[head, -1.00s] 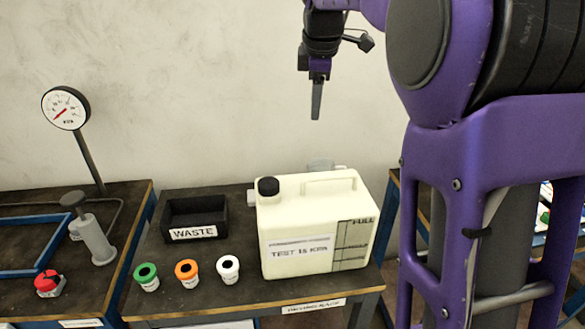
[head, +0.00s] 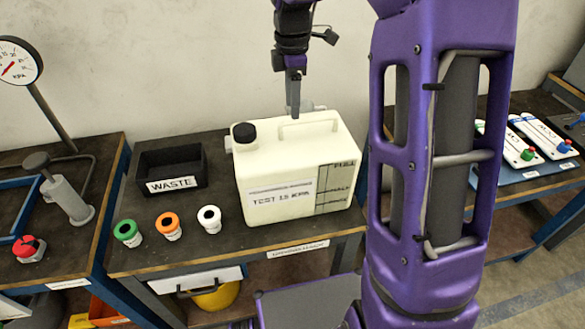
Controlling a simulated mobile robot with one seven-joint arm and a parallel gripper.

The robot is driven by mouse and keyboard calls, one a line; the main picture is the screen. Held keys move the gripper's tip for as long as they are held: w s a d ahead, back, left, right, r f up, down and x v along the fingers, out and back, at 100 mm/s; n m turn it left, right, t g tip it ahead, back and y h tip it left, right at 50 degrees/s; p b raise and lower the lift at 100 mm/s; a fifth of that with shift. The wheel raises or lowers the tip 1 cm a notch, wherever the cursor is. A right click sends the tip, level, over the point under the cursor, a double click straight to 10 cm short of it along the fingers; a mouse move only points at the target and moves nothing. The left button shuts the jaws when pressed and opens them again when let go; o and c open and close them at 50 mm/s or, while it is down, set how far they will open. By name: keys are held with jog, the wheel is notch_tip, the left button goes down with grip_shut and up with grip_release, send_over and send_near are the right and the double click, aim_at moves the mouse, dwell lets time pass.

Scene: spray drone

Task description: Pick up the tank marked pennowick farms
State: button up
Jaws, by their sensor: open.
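A cream-white tank (head: 290,160) with a black cap (head: 244,133) and a moulded top handle (head: 309,124) stands upright on the middle bench. Its front label reads "TEST 15 KPA", and a fill scale marked "FULL" is at its right. I see no pennowick farms marking on the sides in view. My gripper (head: 293,112) points down at the tank's top, near the handle; its tips are close to the top or behind it, and contact cannot be told. It is seen edge-on, open and empty.
A black "WASTE" bin (head: 172,168) and green (head: 127,232), orange (head: 168,225) and white (head: 209,218) caps or small pots sit left of the tank. A gauge (head: 18,62) and pump (head: 64,193) stand on the left bench. A right bench (head: 520,185) holds white labelled panels.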

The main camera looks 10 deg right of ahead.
aim_at(292, 121)
jog(key=shift+w+f, duration=0.15)
jog(key=shift+f, duration=3)
jog(key=shift+c, duration=0.2)
grip_shut()
jog(key=shift+w+r, duration=0.1)
jog(key=shift+r, duration=0.1)
